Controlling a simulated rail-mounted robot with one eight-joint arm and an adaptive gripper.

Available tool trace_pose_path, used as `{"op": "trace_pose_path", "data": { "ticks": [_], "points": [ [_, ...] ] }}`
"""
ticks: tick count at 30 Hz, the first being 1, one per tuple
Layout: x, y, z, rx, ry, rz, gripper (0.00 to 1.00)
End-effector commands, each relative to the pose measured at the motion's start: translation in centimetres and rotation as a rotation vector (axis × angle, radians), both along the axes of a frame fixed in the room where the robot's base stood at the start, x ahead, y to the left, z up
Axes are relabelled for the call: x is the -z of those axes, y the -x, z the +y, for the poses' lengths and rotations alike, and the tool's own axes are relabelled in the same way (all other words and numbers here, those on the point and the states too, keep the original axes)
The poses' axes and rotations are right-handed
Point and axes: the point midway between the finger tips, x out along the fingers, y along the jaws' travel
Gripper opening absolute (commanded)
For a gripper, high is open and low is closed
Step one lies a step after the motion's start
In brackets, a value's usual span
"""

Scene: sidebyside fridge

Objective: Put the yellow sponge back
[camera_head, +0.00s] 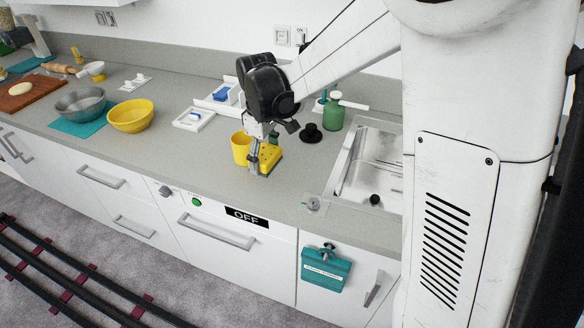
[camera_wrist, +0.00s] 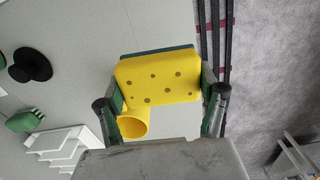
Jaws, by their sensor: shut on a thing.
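The yellow sponge (camera_head: 268,158) has dark spots and a green backing. My gripper (camera_head: 257,160) is over the front part of the counter, and its fingers are on either side of the sponge. In the wrist view the sponge (camera_wrist: 158,78) sits between the two fingertips (camera_wrist: 163,90), gripped at its short ends. I cannot tell whether it touches the counter. A yellow cup (camera_head: 240,148) stands close to its left in the head view; the cup (camera_wrist: 134,123) also shows in the wrist view.
A white rack (camera_head: 195,118) and a blue item (camera_head: 220,94) are behind to the left. A black disc-shaped item (camera_head: 311,134) and a green bottle (camera_head: 333,115) are behind to the right. The sink (camera_head: 372,160) is at right. A yellow bowl (camera_head: 130,116) stands further left. Counter space between is clear.

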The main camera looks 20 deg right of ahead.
Motion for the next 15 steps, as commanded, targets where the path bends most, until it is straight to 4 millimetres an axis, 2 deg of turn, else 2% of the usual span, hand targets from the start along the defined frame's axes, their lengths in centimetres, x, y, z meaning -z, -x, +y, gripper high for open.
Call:
{"op": "trace_pose_path", "data": {
  "ticks": [9,15],
  "points": [
    [3.6,-3.2,-5.5,0.006,0.0,0.0,0.46],
    [5.5,-4.9,-8.1,0.005,0.0,0.0,0.46]
  ]
}}
